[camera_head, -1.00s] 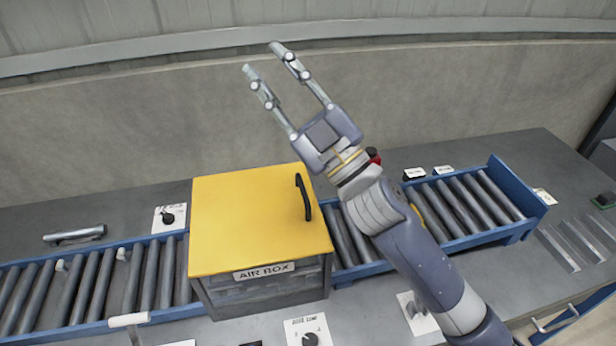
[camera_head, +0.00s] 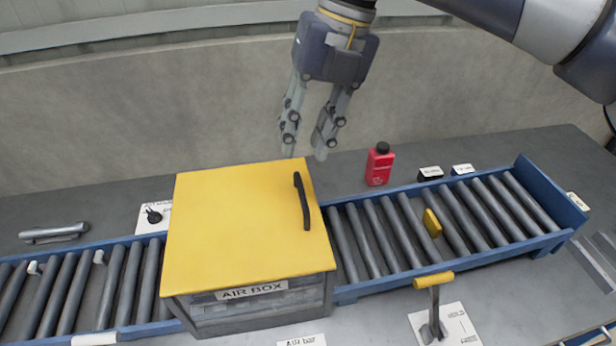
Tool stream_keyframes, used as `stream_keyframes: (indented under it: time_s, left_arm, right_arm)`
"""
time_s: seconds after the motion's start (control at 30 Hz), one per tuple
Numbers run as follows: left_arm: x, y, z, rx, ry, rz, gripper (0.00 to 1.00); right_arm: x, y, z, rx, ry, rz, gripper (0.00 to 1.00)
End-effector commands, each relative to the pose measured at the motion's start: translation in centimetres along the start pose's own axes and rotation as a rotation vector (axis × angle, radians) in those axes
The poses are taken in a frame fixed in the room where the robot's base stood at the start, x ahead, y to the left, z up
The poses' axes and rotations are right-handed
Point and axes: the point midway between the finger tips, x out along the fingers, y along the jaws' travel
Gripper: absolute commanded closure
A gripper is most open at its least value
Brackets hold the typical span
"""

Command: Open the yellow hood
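The yellow hood (camera_head: 235,220) lies flat and shut on top of the grey box labelled AIR BOX (camera_head: 262,308). Its black handle (camera_head: 302,201) stands on the right part of the lid. My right gripper (camera_head: 305,153) hangs in from the top, fingers pointing down, beyond the hood's back right corner and apart from the handle. Its fingers are spread with nothing between them. My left gripper is not in view.
A blue-framed roller conveyor (camera_head: 370,238) runs along both sides of the box, with a yellow piece (camera_head: 432,222) on its right rollers. A red bottle (camera_head: 379,164) stands behind it. A yellow-topped lever (camera_head: 433,283) stands in front. A metal cylinder (camera_head: 55,232) lies at left.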

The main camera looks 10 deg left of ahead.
Motion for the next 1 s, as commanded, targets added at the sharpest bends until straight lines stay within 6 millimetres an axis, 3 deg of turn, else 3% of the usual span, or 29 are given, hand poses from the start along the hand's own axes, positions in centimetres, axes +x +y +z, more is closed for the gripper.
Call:
stream_keyframes:
  time_s: [0.1, 0.2, 0.7, 1.0]
  left_arm:
    - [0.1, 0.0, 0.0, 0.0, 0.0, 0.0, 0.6]
    - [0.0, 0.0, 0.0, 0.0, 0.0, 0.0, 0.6]
    - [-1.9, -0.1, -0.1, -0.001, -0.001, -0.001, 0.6]
    - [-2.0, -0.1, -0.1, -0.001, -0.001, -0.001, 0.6]
  right_arm:
    - [-0.9, -1.5, 0.1, 0.028, -0.011, -0.071, 0.7]
    - [-0.4, -1.8, 0.1, 0.034, -0.01, -0.086, 0.7]
    - [8.0, -2.4, 0.1, 0.032, -0.008, -0.081, 0.7]
    - [9.6, -2.5, 0.1, 0.031, -0.01, -0.08, 0.7]
